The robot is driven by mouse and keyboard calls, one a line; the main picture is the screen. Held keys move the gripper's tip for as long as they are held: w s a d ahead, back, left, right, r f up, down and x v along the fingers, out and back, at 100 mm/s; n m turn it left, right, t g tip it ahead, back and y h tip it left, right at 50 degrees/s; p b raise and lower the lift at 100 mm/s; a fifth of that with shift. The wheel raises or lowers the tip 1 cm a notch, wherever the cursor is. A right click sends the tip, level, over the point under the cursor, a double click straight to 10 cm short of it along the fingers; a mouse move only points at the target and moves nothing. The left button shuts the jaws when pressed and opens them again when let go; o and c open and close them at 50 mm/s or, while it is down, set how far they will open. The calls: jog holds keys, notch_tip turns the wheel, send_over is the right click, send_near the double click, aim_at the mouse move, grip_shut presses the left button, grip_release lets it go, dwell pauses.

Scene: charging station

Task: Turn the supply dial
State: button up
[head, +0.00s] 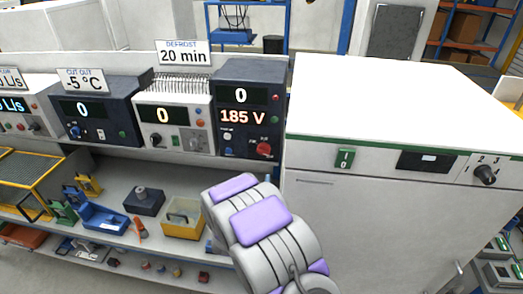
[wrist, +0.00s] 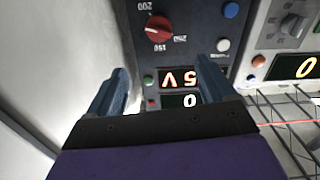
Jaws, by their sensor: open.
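The supply dial is a red knob (head: 264,150) at the lower right of a dark supply unit (head: 233,93), whose displays read 0 and 185 V. In the wrist view the red dial (wrist: 158,28) appears upside down at the top, with numbers printed around it. My gripper (wrist: 162,66) is open, its two blue fingers apart and nothing between them. The dial lies beyond the fingertips, roughly centred between them, and no contact shows. In the head view my arm stands below the unit and mostly hides the gripper.
A white cabinet (head: 385,95) with a black knob (head: 485,174) stands close on the right. A white unit (head: 172,118) and another dark unit (head: 98,117) stand to the left.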

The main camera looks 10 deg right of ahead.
aim_at(262, 153)
jog(key=p+x, duration=0.1)
jog(key=x, duration=1.5)
jog(key=shift+w+f, duration=0.1)
jog(key=shift+w, duration=0.05)
